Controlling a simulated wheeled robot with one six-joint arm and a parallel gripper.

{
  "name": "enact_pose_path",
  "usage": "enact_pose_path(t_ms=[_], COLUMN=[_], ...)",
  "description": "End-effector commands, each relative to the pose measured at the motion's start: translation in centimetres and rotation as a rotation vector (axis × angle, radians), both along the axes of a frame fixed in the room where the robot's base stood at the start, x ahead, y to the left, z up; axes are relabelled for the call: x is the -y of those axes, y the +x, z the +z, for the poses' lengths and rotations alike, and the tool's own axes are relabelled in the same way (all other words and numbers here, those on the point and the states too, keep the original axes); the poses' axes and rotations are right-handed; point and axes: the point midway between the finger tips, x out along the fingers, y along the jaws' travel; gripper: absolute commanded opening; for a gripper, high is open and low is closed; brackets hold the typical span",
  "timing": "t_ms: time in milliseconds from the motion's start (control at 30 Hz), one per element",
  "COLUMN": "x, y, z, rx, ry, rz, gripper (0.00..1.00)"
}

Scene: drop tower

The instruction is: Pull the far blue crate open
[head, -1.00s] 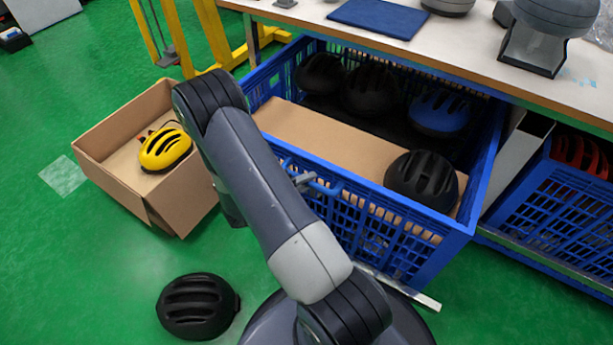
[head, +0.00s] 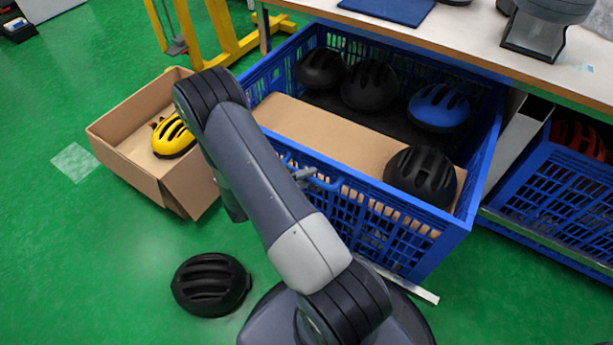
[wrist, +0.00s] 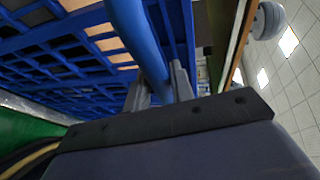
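The blue crate (head: 470,200) stands well out from under the table, with its open top showing. Inside are several helmets, among them a blue helmet (head: 438,108) and a black helmet (head: 421,175), and a brown cardboard piece (head: 330,135) near the front. My gripper (wrist: 160,88) is at the crate's front wall, with its fingers on both sides of the blue bar handle (wrist: 137,30), and looks shut on it. In the head view my arm hides part of the crate's front and most of the gripper; part of the handle (head: 322,184) shows.
A second blue crate (head: 550,200) with red helmets sits under the table (head: 470,35) at right. A cardboard box (head: 125,158) with a yellow helmet (head: 172,137) stands left. A black helmet (head: 210,285) lies on the floor near my base. A yellow frame (head: 235,45) stands behind.

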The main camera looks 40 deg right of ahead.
Motion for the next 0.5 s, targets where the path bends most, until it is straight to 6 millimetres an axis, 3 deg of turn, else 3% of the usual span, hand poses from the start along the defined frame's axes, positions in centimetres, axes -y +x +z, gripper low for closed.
enact_pose_path(t_ms=[200, 500], x=[0.01, -0.33], y=[0.02, 0.09], z=[0.03, 0.17], rx=[0.0, 0.002], ry=[-0.001, -0.002], rz=[0.001, 0.003], gripper=[0.4, 0.4])
